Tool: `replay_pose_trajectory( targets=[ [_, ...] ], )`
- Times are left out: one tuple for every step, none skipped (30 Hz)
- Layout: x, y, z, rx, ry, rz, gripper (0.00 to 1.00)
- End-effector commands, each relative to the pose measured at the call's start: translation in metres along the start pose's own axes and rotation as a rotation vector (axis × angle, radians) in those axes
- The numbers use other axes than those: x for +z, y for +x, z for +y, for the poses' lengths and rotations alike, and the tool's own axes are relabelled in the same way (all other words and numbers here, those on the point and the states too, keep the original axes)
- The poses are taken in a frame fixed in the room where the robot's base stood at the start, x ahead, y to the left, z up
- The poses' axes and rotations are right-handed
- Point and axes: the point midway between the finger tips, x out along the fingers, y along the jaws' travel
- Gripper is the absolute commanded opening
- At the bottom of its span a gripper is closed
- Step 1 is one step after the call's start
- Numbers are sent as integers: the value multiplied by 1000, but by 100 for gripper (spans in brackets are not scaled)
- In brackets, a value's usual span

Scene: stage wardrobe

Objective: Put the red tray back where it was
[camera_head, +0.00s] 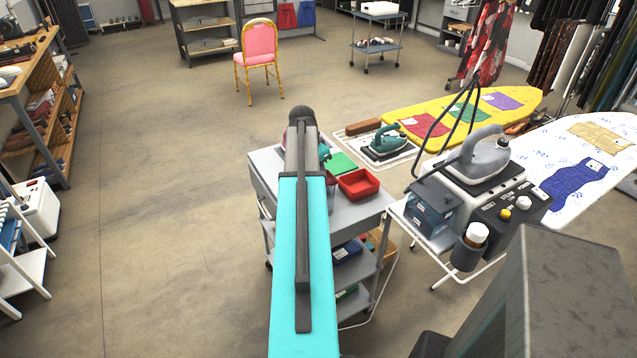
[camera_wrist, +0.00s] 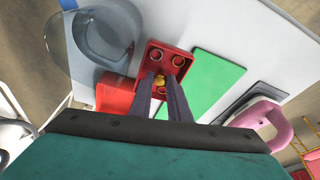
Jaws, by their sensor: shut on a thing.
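The red tray (camera_wrist: 168,62) with round sockets lies below my gripper in the wrist view, beside a green mat (camera_wrist: 208,80). My gripper (camera_wrist: 158,84) has its two dark fingers close together at a small yellow part of the tray, and it looks shut on the tray there. Whether the tray rests on the grey top or hangs just above it I cannot tell. In the head view my arm hides the gripper and most of this tray. A second, open red container (camera_head: 358,184) stands on the grey cart (camera_head: 352,213); it also shows in the wrist view (camera_wrist: 115,94).
A clear jug (camera_wrist: 103,38) and a pink-handled iron (camera_wrist: 262,117) stand close by on the cart top. A steam station (camera_head: 480,185) and ironing boards (camera_head: 470,108) are at the right.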

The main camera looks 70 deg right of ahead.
Motion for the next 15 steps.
replay_pose_trajectory(
  targets=[
    [0, 0, 0, 0, 0, 0, 0],
    [0, 0, 0, 0, 0, 0, 0],
    [0, 0, 0, 0, 0, 0, 0],
    [0, 0, 0, 0, 0, 0, 0],
    [0, 0, 0, 0, 0, 0, 0],
    [0, 0, 0, 0, 0, 0, 0],
    [0, 0, 0, 0, 0, 0, 0],
    [0, 0, 0, 0, 0, 0, 0],
    [0, 1, 0, 0, 0, 0, 0],
    [1, 2, 0, 0, 0, 0, 0],
    [1, 4, 0, 0, 0, 0, 0],
    [2, 6, 0, 0, 0, 0, 0],
    [2, 8, 0, 0, 0, 0, 0],
    [3, 10, 0, 0, 0, 0, 0],
    [4, 14, 0, 0, -1, 0, 0]
  ],
)
